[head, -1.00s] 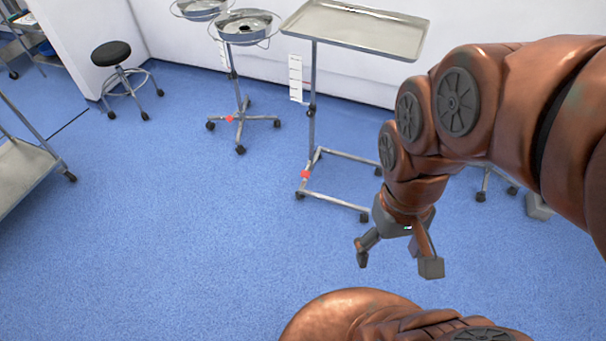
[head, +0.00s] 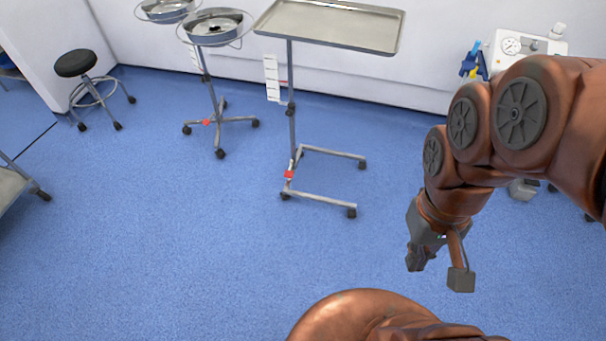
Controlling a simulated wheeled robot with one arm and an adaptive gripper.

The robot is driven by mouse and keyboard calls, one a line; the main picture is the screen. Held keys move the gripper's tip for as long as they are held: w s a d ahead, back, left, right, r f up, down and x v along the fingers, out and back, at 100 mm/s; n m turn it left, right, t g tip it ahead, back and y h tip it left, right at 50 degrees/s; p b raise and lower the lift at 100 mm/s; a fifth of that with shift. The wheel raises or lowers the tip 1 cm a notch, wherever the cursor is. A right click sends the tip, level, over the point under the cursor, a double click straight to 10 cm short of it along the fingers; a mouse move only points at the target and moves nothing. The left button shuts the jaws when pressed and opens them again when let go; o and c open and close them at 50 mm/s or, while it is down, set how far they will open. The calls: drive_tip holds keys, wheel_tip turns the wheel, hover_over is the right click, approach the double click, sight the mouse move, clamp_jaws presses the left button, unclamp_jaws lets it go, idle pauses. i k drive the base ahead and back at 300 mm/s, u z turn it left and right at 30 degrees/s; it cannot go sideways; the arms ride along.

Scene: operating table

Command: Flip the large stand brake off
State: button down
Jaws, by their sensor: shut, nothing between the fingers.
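The large stand has a flat steel tray (head: 330,27) on a single upright pole (head: 291,75) and a low wheeled frame base (head: 325,199) on the blue floor. Its red brake (head: 288,174) shows as a small tab at the left side of the base; I cannot tell its exact position. My gripper (head: 440,271) hangs above the floor to the right of the base and lower in the picture, apart from the stand. It is shut and empty.
A smaller stand with a steel basin (head: 213,27) and its own red tab (head: 206,122) stands to the left. A black stool (head: 77,63) is at far left. A white machine (head: 515,48) stands behind my arm. The floor before the large stand is clear.

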sight(289, 173)
drive_tip(key=i, duration=0.95)
drive_tip(key=u, duration=0.7)
